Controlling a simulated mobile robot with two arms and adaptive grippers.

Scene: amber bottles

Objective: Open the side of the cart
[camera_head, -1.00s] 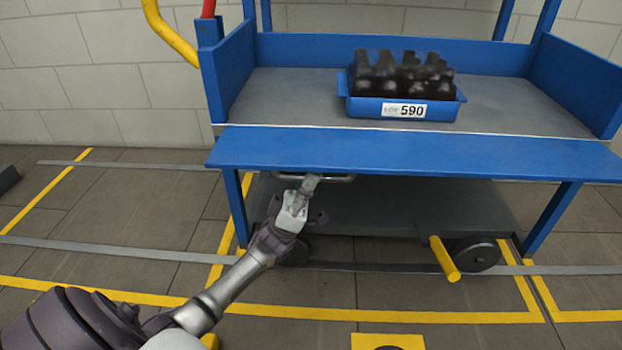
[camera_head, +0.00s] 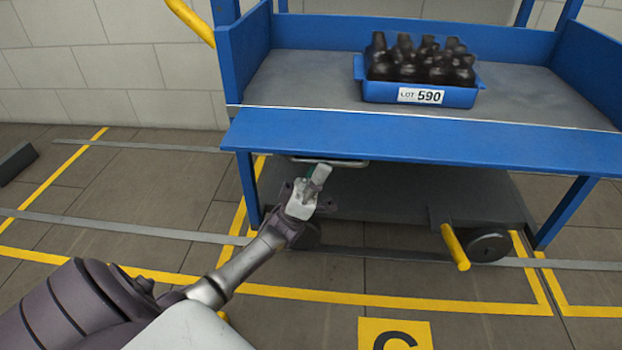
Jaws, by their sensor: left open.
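The blue cart (camera_head: 243,185) stands ahead with a grey upper deck. Its front side panel (camera_head: 420,138) is folded down past the deck edge, showing as a flat blue face, and the deck is open toward me. A metal handle (camera_head: 345,162) shows under the panel's lower edge. My left gripper (camera_head: 318,178) is open just below the panel, close to the handle's left part. Whether it touches the handle I cannot tell. My right gripper is not in view.
A blue crate (camera_head: 372,92) labelled LOT 590 holds several dark bottles on the deck. A yellow pedal (camera_head: 455,247) and wheel (camera_head: 488,245) are below. Yellow floor lines (camera_head: 400,302) surround the cart. A grey block (camera_head: 16,162) lies at left.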

